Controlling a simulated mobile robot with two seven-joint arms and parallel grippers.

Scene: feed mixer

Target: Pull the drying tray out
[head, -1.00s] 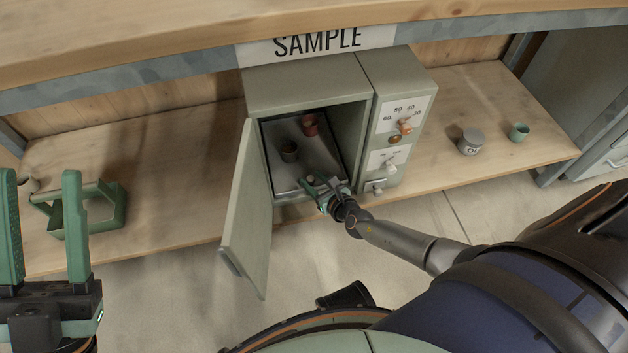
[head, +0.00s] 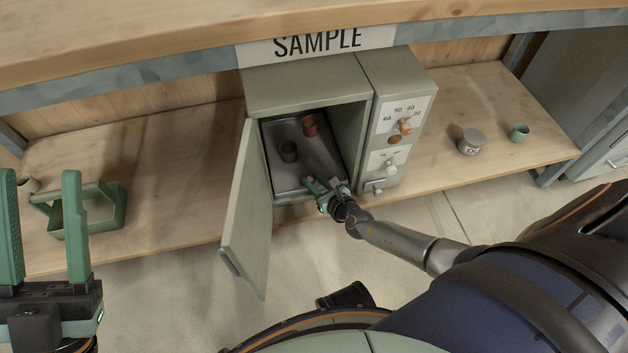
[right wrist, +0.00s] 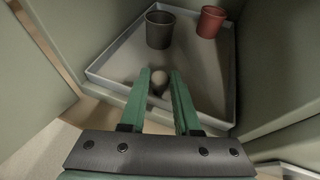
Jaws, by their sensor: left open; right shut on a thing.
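The drying tray (head: 312,163) is a grey, low-rimmed tray inside the open green cabinet (head: 305,90). It carries a dark cup (head: 289,152) and a red cup (head: 310,125). In the right wrist view the tray (right wrist: 200,80) shows with its dark cup (right wrist: 160,30) and red cup (right wrist: 211,21). My right gripper (head: 324,188) is at the tray's front edge, shut on a small round knob (right wrist: 159,77) between its fingers. How the knob joins the tray is hidden. My left gripper (head: 42,180) is open and empty at the far left.
The cabinet door (head: 246,210) hangs open on the left. A control panel with knobs (head: 402,125) is on the right. A green carrier (head: 105,208) stands on the left shelf; a grey jar (head: 471,141) and green cup (head: 519,132) stand on the right. Floor in front is open.

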